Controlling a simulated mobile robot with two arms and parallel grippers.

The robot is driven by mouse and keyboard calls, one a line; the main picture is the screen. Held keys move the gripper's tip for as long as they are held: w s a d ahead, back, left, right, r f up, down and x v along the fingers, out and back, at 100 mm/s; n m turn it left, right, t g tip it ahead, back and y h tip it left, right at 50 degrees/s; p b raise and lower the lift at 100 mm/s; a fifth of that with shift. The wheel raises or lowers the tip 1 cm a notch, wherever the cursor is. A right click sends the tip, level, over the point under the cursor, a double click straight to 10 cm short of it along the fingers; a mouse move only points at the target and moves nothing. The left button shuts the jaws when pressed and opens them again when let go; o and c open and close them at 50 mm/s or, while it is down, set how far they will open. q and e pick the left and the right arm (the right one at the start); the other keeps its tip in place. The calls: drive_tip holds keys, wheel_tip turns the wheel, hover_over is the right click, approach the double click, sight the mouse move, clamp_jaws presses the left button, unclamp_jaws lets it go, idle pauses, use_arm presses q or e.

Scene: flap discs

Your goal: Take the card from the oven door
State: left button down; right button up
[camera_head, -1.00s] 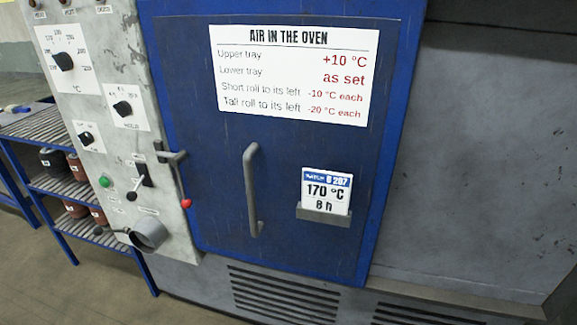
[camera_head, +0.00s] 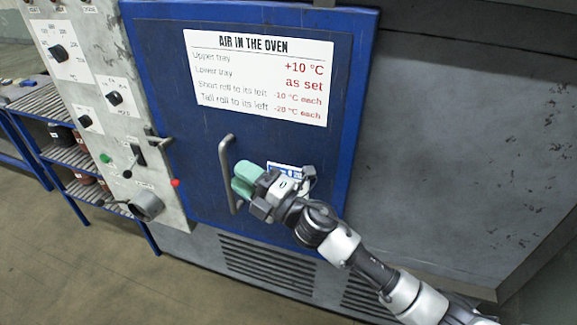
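The card (camera_head: 285,167) is on the blue oven door (camera_head: 185,150), right of the door handle. Only part of its blue top strip shows; my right gripper and wrist hide the rest and its holder. My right gripper (camera_head: 245,180) comes in from the lower right, its green finger pads in front of the door beside the handle (camera_head: 228,160). The two pads look close together, and I cannot tell how wide the gap is or whether they touch the handle. No card shows between them. My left gripper is not in view.
A white sign (camera_head: 260,78) is on the upper door. A control panel (camera_head: 100,110) with knobs, a latch lever (camera_head: 160,142) with a red knob and a round pipe stub (camera_head: 146,206) are at left. A blue shelf rack (camera_head: 75,160) stands further left. Grey oven wall fills the right.

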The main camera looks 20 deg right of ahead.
drive_tip(key=a+r+n+g+y, duration=0.3)
drive_tip(key=a+n+g, duration=0.1)
drive_tip(key=n+g, duration=0.6)
drive_tip(key=n+g+h+p, duration=0.1)
drive_tip(key=n+g+h, duration=0.2)
drive_tip(key=n+h, duration=1)
approach(293, 172)
drive_tip(key=a+m+h, duration=0.2)
drive_tip(key=shift+w+a+r+m+h, duration=0.2)
drive_tip(key=shift+w+a+m+h, duration=0.1)
drive_tip(key=shift+w+h, duration=0.1)
drive_tip(key=b+x, duration=0.6)
drive_tip(key=x, duration=0.5)
drive_tip(key=shift+a+f, duration=0.15)
drive_tip(key=shift+f, duration=0.05)
clamp_jaws()
